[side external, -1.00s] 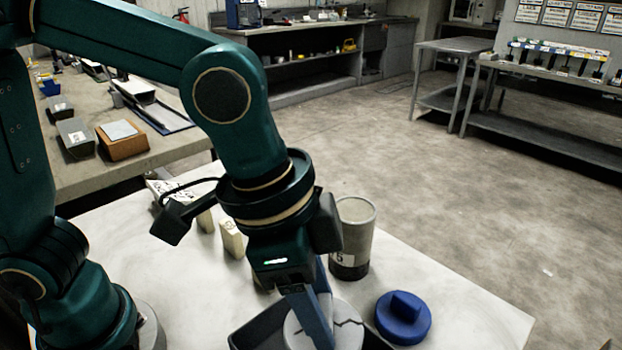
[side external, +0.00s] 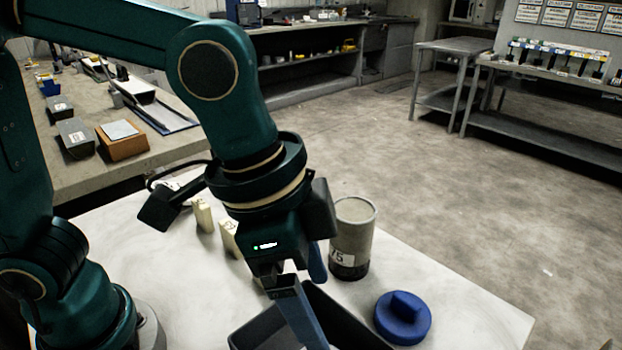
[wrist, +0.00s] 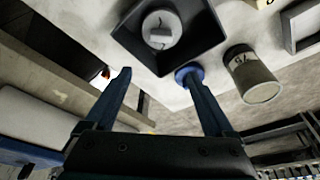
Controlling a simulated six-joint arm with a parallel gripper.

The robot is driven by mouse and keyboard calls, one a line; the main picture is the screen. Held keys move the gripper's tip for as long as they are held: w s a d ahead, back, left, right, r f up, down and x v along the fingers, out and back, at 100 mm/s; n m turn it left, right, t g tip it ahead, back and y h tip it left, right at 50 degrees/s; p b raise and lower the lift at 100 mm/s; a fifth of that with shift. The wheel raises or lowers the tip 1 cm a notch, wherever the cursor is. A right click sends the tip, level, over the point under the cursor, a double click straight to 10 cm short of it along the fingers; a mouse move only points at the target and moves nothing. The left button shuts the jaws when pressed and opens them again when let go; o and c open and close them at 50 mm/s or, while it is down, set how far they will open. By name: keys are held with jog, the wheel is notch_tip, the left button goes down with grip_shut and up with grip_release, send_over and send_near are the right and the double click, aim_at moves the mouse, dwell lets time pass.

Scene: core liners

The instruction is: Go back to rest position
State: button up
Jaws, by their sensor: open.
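My gripper (side external: 322,312) is open and empty, above the black tray (side external: 352,325) at the bottom of the side view. In the wrist view my gripper (wrist: 157,75) shows its two blue fingers wide apart with nothing between them. A pale grey round piece with a dark crack (wrist: 158,42) lies inside the tray (wrist: 127,38), beyond the fingertips and apart from them. The side view does not show this piece. The arm is bent over the table, with the wrist low.
A grey cylinder with a dark base and label (side external: 354,235) stands behind the tray. A blue lid with a raised grip (side external: 403,317) lies to its right. Cream blocks (side external: 203,215) stand left of the wrist on the white table (side external: 460,310). The table's right side is clear.

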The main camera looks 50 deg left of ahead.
jog(key=shift+v, duration=1.6)
jog(key=w+a+r+n+t, duration=0.1)
jog(key=a+n, duration=0.2)
jog(key=a, duration=0.2)
jog(key=a+r+n+t, duration=0.1)
jog(key=a+n+t, duration=0.1)
jog(key=a, duration=0.4)
jog(key=s+a+f+n+y, duration=0.2)
jog(key=s+a+f+n, duration=0.1)
jog(key=a+f+n, duration=0.1)
jog(key=shift+s+a+f, duration=0.2)
jog(key=shift+a+f, duration=0.3)
jog(key=shift+a, duration=0.1)
